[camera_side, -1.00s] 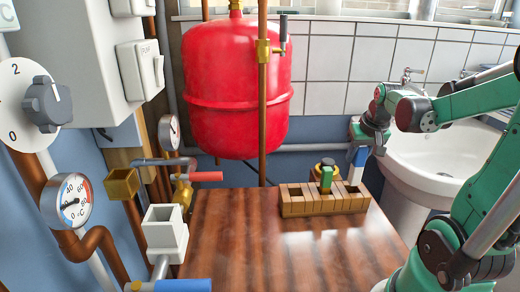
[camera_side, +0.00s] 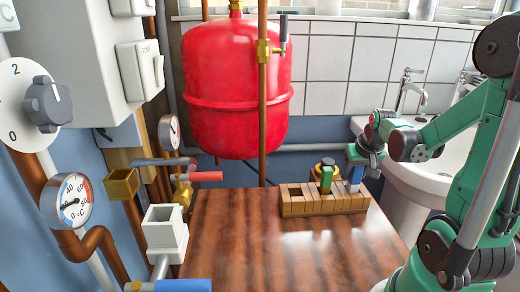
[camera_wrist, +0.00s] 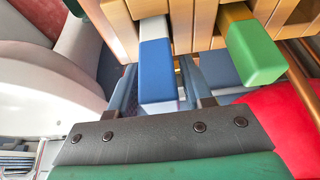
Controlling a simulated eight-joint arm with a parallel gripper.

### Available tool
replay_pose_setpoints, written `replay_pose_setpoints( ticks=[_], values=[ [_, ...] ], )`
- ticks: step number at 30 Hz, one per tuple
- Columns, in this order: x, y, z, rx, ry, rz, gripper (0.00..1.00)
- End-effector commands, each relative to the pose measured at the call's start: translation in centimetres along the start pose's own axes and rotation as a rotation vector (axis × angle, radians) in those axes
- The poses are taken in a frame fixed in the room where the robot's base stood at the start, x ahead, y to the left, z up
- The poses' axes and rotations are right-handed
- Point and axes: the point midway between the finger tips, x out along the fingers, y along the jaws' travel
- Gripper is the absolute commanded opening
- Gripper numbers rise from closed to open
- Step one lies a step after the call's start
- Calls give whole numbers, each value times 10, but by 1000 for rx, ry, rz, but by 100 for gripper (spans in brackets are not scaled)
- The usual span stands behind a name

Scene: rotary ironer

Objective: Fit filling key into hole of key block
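The blue key (camera_side: 355,174), with a pale shaft under its blue head, is upright at the right end of the wooden key block (camera_side: 295,208). My gripper (camera_side: 358,163) is shut on its head from above. In the wrist view, the blue head (camera_wrist: 157,70) lies between my gripper's fingers (camera_wrist: 158,85) and the pale shaft meets the block (camera_wrist: 182,20). I cannot tell how deep the shaft sits in the slot. A green key (camera_side: 326,178) stands in the block to the left; it also shows in the wrist view (camera_wrist: 257,52).
The block stands at the back right of a brown wooden table (camera_side: 250,250), whose front is clear. A red tank (camera_side: 235,90) and copper pipe rise behind. A white basin (camera_side: 430,170) is at right.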

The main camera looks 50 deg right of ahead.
Motion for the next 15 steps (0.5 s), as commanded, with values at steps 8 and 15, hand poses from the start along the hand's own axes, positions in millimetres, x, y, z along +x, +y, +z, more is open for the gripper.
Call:
replay_pose_setpoints(
  ticks=[8, 15],
  values=[
    [0, 0, 0, 0, 0, 0, 62],
    [-8, 0, -1, 0, 0, 0, 62]
  ],
)
